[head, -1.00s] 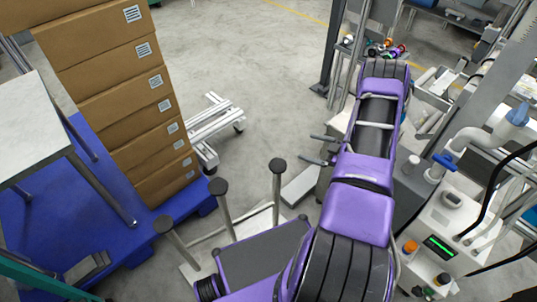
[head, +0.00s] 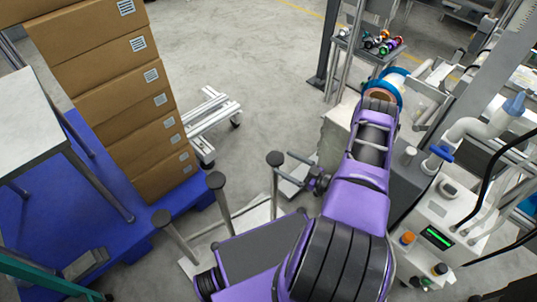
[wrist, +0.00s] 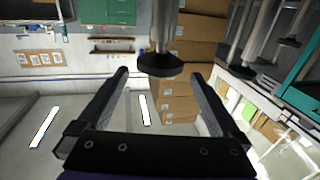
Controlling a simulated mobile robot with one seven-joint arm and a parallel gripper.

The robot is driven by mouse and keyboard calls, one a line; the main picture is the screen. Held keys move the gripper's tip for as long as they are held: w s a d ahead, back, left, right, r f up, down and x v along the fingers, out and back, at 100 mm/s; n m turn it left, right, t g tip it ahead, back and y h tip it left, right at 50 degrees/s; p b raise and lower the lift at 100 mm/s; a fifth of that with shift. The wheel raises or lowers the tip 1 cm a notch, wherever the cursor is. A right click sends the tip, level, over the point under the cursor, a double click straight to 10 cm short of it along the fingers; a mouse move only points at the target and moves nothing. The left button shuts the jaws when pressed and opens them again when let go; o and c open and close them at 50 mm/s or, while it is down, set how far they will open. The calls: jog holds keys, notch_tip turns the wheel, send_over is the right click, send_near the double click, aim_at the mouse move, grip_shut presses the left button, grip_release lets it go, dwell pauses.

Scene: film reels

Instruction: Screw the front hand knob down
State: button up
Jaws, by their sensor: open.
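Black round knobs top upright metal rods on a stand in the head view: one at the right (head: 275,158), one in the middle (head: 216,180) and one at the left (head: 161,220). Which is the front hand knob, I cannot tell for sure. My gripper (head: 284,163) is open and empty, its two fingers pointing left at the right-hand knob. In the wrist view, which looks upside down, a black knob (wrist: 160,66) on its rod shows between the spread fingers of my gripper (wrist: 159,75). Contact cannot be made out.
Stacked cardboard boxes (head: 150,110) stand on a blue pallet (head: 105,240) at left. A white machine (head: 435,225) with a green display stands right of my arm. A blue-rimmed reel (head: 399,84) shows beyond my arm. Open floor (head: 240,50) lies behind the rods.

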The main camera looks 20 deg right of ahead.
aim_at(269, 154)
jog(key=x, duration=0.8)
jog(key=shift+w, duration=0.1)
jog(key=shift+c, duration=0.2)
jog(key=c, duration=1.2)
jog(key=shift+o, duration=0.2)
jog(key=shift+m+t+h, duration=0.3)
jog(key=shift+h, duration=0.1)
